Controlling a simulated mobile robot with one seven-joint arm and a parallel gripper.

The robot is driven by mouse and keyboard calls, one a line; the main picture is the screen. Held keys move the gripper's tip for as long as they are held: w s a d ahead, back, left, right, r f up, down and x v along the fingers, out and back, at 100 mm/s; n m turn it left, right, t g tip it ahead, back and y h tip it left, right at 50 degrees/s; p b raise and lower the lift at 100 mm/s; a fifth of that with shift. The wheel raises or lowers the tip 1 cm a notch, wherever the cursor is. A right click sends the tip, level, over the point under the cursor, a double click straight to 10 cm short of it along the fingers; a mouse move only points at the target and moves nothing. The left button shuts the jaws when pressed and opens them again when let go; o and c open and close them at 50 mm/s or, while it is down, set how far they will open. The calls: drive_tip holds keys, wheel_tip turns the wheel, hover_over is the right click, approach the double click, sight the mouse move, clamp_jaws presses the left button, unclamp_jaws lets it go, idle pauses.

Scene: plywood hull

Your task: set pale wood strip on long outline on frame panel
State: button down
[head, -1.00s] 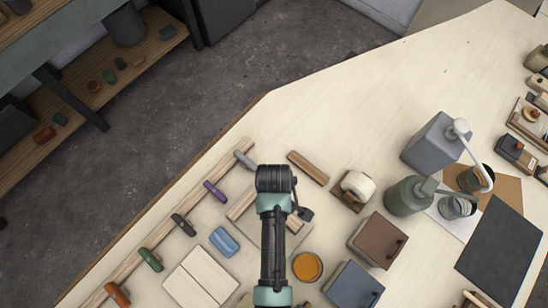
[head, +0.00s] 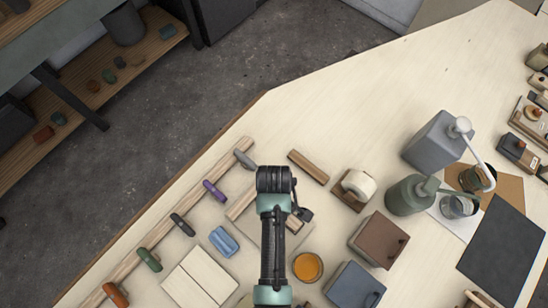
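A pale wood strip (head: 241,203) lies just left of my wrist, slanting up to the right. It seems to lie along the upper-left edge of a light square panel (head: 297,237), which looks like the frame panel. My dark wrist and green-banded forearm cover the middle of that panel and the strip's right end. No long outline can be made out. My gripper's fingers are hidden beneath the wrist, so I cannot see whether they hold or touch anything. A browner wood strip (head: 308,167) lies apart, up and right of my wrist.
A long rail with coloured clamps (head: 182,224) runs along the table's left edge. Near the panel are a blue block (head: 224,241), pale boards (head: 199,279), an orange-filled bowl (head: 307,267), a tape roll (head: 358,185) and a brown box (head: 379,239). The table's upper middle is clear.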

idle(0.4)
drive_tip(key=shift+c, duration=2.3)
unclamp_jaws()
wheel_tip(320, 180, up, 13)
drive_tip(key=b, duration=0.1)
